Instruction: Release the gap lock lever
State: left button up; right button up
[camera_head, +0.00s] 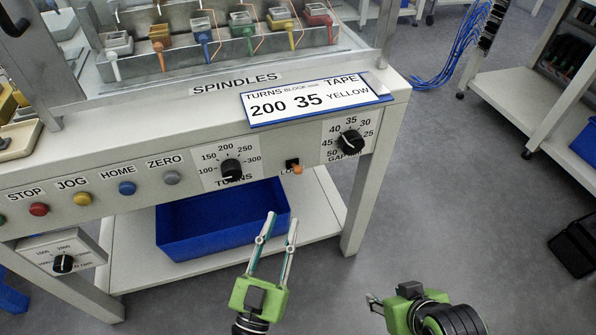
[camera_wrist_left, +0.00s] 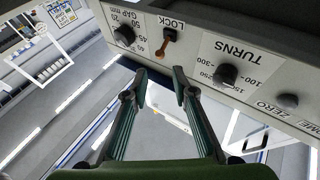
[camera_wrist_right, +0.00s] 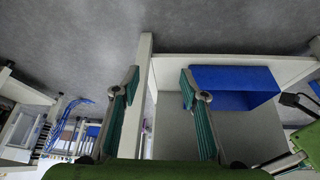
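The turns dial (camera_head: 232,169) is left of the lever and the gap dial (camera_head: 350,142) is right of it. A sign (camera_head: 315,98) rests above. A blue bin (camera_head: 185,240) stands on the lower shelf.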

aim_at(297, 172)
pick_arm(q)
jog(key=shift+b+x, duration=0.45)
jog(key=shift+x, duration=5.9)
pick_arm(e)
jog(key=shift+w+a+r+t, duration=0.25)
jog(key=shift+w+r+t, duration=0.15)
jog(key=shift+w, duration=0.4)
jog(key=shift+w+a+r+t, duration=0.3)
jog(key=shift+w+r+t, duration=0.05)
jog(key=shift+w, duration=0.5)
jog(key=shift+w+a+r+t, duration=0.25)
jog(key=shift+w+r+t, duration=0.15)
jog(key=shift+w, duration=0.4)
